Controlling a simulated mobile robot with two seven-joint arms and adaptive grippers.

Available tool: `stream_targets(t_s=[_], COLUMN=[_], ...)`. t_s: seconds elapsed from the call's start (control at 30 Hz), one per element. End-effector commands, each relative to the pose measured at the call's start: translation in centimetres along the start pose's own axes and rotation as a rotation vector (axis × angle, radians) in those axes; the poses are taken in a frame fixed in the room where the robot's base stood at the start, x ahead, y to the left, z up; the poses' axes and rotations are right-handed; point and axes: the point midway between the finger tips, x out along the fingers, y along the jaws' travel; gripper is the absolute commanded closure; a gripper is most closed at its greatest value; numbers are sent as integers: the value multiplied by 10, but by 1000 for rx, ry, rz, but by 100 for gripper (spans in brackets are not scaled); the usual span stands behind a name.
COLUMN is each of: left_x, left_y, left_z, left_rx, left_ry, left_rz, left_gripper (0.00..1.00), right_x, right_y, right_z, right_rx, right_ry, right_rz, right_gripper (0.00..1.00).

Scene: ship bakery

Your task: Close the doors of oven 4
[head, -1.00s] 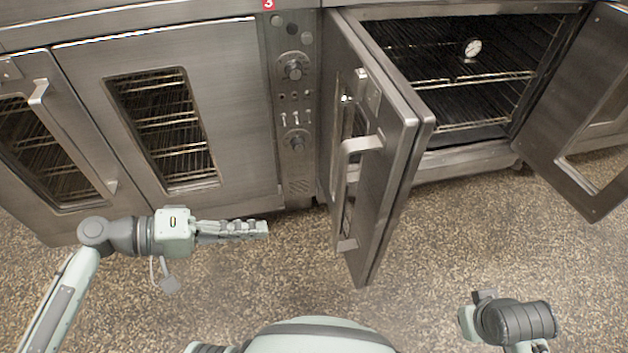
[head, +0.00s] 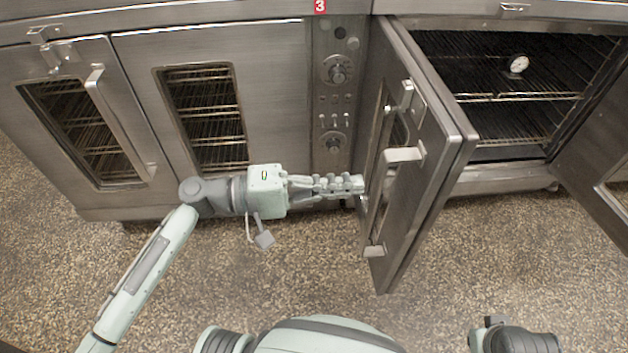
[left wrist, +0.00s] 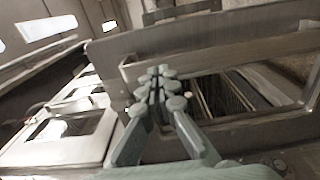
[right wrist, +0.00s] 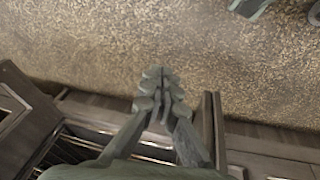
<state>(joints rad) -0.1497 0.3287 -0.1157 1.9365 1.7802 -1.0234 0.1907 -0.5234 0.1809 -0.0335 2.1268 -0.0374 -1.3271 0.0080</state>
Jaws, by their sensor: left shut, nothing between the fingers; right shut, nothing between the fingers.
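The oven on the right has both steel doors open. Its left door (head: 440,170) swings out toward me, with a handle (head: 388,180) and window on its outer face. Its right door (head: 610,150) stands open at the right edge, partly cut off. My left gripper (head: 352,185) is shut and empty, its tips at the left door's outer face near the window; I cannot tell whether they touch. The left wrist view shows its closed fingers (left wrist: 160,82) in front of the door and window. My right gripper (right wrist: 162,88) is shut and empty, pointing over the floor.
Oven 3 (head: 280,100) on the left has its doors closed. A control panel (head: 335,110) with knobs and a red 3 label stands between the ovens. The speckled floor (head: 300,280) in front is clear.

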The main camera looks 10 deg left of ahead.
Motion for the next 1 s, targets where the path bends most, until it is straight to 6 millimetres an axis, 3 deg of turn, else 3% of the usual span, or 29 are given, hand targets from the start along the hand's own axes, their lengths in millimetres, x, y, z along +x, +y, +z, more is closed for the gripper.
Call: stream_targets(t_s=[0.2, 0.73, 1.0], left_x=[19, 23, 44], left_y=[0, 0, 1], left_z=[0, 0, 2], left_rx=[-1, -1, -2], left_ry=[0, 7, 55], left_rz=[0, -1, 1], left_gripper=[100, 100, 100], right_x=[8, 10, 14], right_y=[-2, -2, -3], right_z=[1, 2, 3], right_rx=[0, 1, 1], right_ry=[-3, -5, -3], right_rz=[-6, -6, -11], right_gripper=[100, 100, 100])
